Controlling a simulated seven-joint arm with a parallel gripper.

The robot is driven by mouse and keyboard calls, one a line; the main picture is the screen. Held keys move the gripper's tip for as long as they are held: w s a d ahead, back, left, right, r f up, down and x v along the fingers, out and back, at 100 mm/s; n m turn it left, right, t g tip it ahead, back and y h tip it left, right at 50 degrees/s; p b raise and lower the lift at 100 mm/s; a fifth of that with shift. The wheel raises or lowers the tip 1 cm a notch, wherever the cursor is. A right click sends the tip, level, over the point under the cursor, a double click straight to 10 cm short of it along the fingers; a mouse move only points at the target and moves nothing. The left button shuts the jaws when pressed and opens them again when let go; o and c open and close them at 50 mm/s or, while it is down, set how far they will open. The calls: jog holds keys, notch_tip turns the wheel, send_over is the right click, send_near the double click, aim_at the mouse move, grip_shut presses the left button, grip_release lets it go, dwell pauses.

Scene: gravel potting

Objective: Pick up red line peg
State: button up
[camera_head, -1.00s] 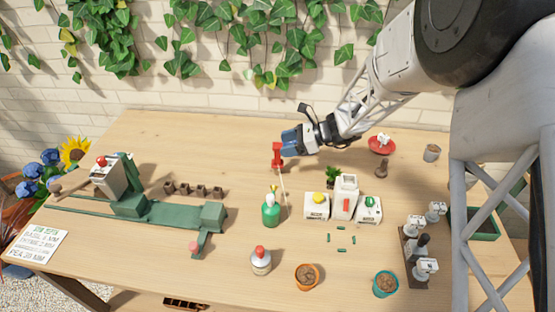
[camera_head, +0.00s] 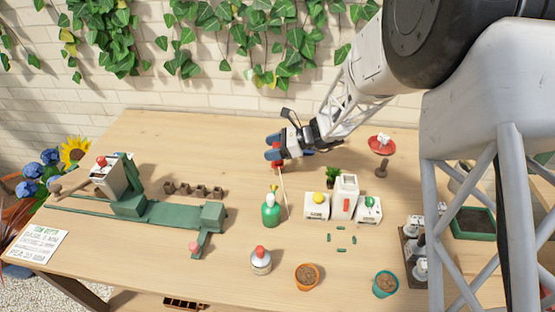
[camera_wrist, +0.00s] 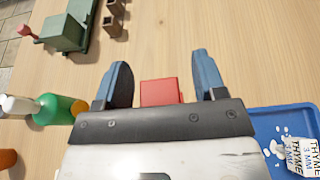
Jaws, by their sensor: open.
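The red line peg (camera_wrist: 160,92) shows as a red block between my gripper's two blue fingers in the wrist view. In the head view the peg (camera_head: 279,162) is mostly covered by the gripper, with some red showing by the fingers. My gripper (camera_head: 273,149) is open around the peg, at the back middle of the table. In the wrist view the gripper (camera_wrist: 160,80) has a gap on both sides of the peg. A pale line runs from the peg's foot toward the front.
A green spray bottle (camera_head: 271,212) stands in front of the peg. White containers (camera_head: 345,200) stand to the right front. A green machine (camera_head: 165,213) and several small brown pots (camera_head: 193,189) are at left. The table behind and left of the gripper is clear.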

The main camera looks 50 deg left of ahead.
aim_at(273, 163)
dwell(0.4)
grip_shut()
jog(key=shift+r, duration=0.1)
dwell(0.3)
jog(key=shift+r, duration=1.4)
jog(key=shift+d+r, duration=0.15)
jog(key=shift+r, duration=0.2)
jog(key=s+d, duration=0.3)
jog(key=d, duration=0.4)
jog(key=s+d+r, duration=0.1)
jog(key=s+d, duration=0.3)
jog(key=d, duration=0.3)
jog(key=shift+r, duration=0.15)
